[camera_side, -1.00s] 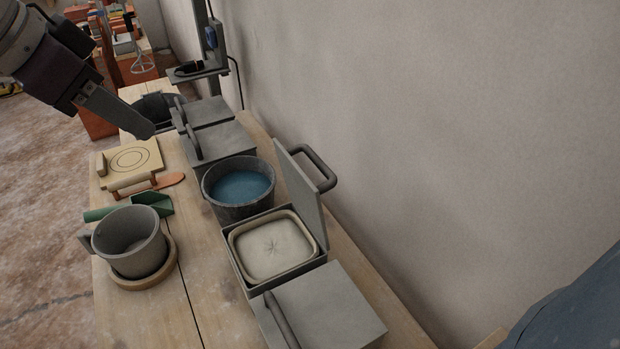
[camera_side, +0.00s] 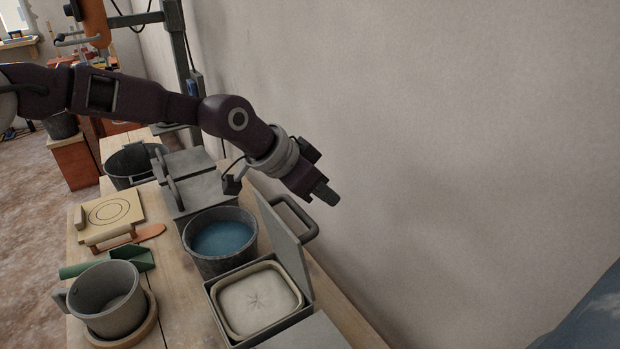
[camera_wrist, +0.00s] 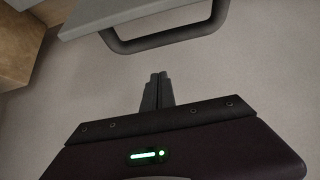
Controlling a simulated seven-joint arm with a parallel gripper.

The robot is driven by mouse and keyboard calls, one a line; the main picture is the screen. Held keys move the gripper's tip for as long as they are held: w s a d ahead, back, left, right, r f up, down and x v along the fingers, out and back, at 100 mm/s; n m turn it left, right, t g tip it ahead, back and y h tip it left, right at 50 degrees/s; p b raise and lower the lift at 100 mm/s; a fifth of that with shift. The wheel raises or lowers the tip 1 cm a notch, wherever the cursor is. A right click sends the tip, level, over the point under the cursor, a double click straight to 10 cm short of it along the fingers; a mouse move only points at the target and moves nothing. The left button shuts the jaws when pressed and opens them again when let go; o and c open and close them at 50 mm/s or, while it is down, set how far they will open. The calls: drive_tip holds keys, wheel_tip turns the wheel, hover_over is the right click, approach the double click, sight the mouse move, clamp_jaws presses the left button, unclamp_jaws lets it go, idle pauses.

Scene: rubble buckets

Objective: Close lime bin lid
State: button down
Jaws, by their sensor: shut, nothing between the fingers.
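The lime bin is a grey square box with a pale, square-rimmed filling (camera_side: 257,300) inside, and it stands open in the side view. Its grey lid (camera_side: 284,238) is raised, standing up on the wall side, with a dark bar handle (camera_side: 303,220) on its outer face. My gripper (camera_side: 328,195) is shut and empty, above and behind the lid near the wall. In the wrist view the shut fingers (camera_wrist: 157,90) point toward the handle (camera_wrist: 170,37) and the lid's edge (camera_wrist: 110,14), apart from both.
A bucket of blue liquid (camera_side: 220,241) stands beside the bin. Lidded grey boxes (camera_side: 197,192) stand beyond it. A grey mug-like pot (camera_side: 107,299), a green scoop (camera_side: 135,257) and a cream board (camera_side: 110,212) lie to the left. The wall (camera_side: 450,150) is close behind the lid.

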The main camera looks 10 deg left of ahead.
sight(306, 215)
drive_tip(key=shift+s+a+f, duration=0.25)
drive_tip(key=shift+s+a, duration=0.4)
drive_tip(key=shift+a, duration=0.05)
drive_tip(key=shift+s+a+f, duration=0.2)
drive_tip(key=shift+s+a, duration=0.45)
drive_tip(key=shift+a, duration=0.05)
drive_tip(key=shift+a, duration=0.1)
